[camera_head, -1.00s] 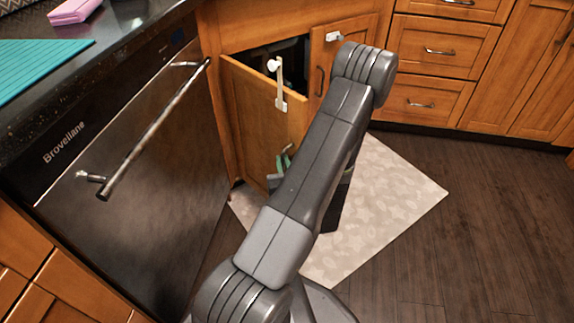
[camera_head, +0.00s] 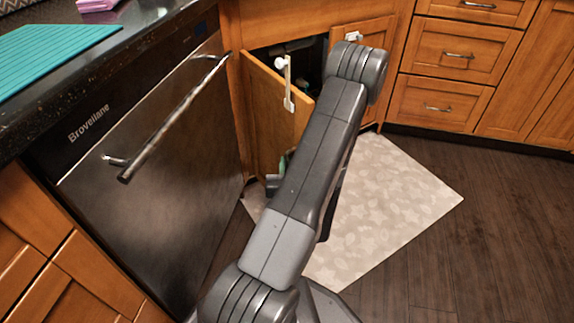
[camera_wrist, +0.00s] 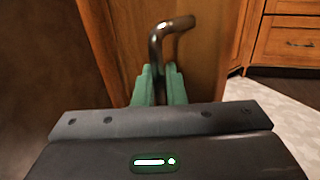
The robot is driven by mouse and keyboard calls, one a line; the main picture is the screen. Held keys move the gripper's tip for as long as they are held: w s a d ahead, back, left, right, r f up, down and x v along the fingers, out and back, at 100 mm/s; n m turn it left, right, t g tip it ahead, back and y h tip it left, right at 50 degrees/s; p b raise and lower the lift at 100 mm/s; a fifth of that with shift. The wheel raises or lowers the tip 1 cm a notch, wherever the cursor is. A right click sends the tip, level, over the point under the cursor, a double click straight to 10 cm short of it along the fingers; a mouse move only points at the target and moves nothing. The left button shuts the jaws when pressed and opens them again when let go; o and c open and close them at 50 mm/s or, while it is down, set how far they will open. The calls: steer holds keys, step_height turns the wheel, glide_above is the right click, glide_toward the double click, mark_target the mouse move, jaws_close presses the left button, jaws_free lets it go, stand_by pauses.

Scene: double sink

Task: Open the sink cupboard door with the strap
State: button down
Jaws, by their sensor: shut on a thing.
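The sink cupboard door with the strap (camera_head: 262,108) is a wooden door standing partly open, swung out toward the dishwasher side. The white strap (camera_head: 288,84) hangs from its upper edge. In the wrist view the door (camera_wrist: 125,45) fills the middle, with its dark metal handle (camera_wrist: 160,38) upright and bent over at the top. My gripper (camera_wrist: 160,85) has green fingers shut on this handle. In the head view my arm hides most of the gripper, and only a bit of green shows by the door's lower part. The cupboard's dark inside shows above the door.
A dishwasher (camera_head: 150,170) with a bar handle stands close at left. A pale mat (camera_head: 390,210) lies on the dark floor, which is clear at right.

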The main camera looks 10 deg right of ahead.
steer(key=c, duration=1.6)
jaws_free()
steer(key=shift+w+f, duration=0.15)
steer(key=shift+f, duration=0.05)
steer(key=shift+c, duration=0.2)
steer(key=v, duration=0.7)
steer(key=shift+s, duration=0.25)
steer(key=shift+w+a, duration=0.1)
steer(key=x, duration=0.7)
steer(key=shift+r, duration=0.15)
steer(key=shift+w+d, duration=0.15)
steer(key=shift+d, duration=0.15)
